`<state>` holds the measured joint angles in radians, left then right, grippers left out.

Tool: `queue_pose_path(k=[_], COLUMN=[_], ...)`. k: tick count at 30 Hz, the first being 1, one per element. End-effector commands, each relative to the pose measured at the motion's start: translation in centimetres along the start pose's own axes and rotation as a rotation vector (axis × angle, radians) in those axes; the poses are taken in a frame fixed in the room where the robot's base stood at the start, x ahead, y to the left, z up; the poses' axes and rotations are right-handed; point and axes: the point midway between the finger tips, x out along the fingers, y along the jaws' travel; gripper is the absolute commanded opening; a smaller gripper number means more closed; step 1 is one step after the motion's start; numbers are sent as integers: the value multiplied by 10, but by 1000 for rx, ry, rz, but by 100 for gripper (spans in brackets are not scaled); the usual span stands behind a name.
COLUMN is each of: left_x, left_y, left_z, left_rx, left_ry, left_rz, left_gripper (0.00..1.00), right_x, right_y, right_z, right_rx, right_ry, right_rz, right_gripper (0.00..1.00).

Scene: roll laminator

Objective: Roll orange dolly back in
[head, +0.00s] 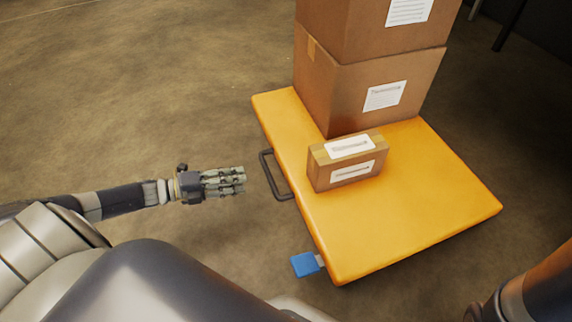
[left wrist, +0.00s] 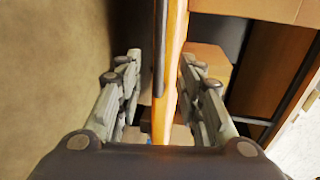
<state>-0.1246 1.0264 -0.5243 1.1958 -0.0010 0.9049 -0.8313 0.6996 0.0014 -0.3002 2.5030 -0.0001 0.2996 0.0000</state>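The orange dolly (head: 420,205) stands on the floor to the right of my left arm. A dark U-shaped handle (head: 268,172) sticks out from its left edge. A blue pedal-like tab (head: 305,264) juts out near its front corner. My left gripper (head: 243,181) points at the handle from the left, a short gap away. In the left wrist view its fingers (left wrist: 161,60) are spread, with nothing held. The dark handle bar (left wrist: 160,45) and the orange dolly edge (left wrist: 174,70) show between and beyond them. My right gripper does not show.
Two large stacked cardboard boxes (head: 345,95) stand at the dolly's back, and a small box (head: 345,160) sits near its handle side. Bare brown floor (head: 150,90) lies open to the left. Dark thin legs (head: 510,25) stand at the top right.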

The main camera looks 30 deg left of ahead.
Motion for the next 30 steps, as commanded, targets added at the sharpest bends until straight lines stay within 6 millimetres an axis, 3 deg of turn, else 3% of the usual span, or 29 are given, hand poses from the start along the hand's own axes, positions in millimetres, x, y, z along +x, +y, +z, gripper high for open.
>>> queue_pose_path(k=[5, 15, 21, 30], left_x=[3, 66, 93, 103], left_y=[5, 6, 5, 2], left_z=[9, 10, 10, 10], left_rx=[-25, -21, -21, -22], left_ry=[-31, -27, -27, -27], left_rz=[3, -2, 1, 3], left_gripper=[35, 35, 35, 35], right_x=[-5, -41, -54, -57], right_y=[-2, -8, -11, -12], right_z=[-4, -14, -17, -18], right_rx=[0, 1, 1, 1], right_ry=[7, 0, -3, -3], right_rz=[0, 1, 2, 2], right_gripper=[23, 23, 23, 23])
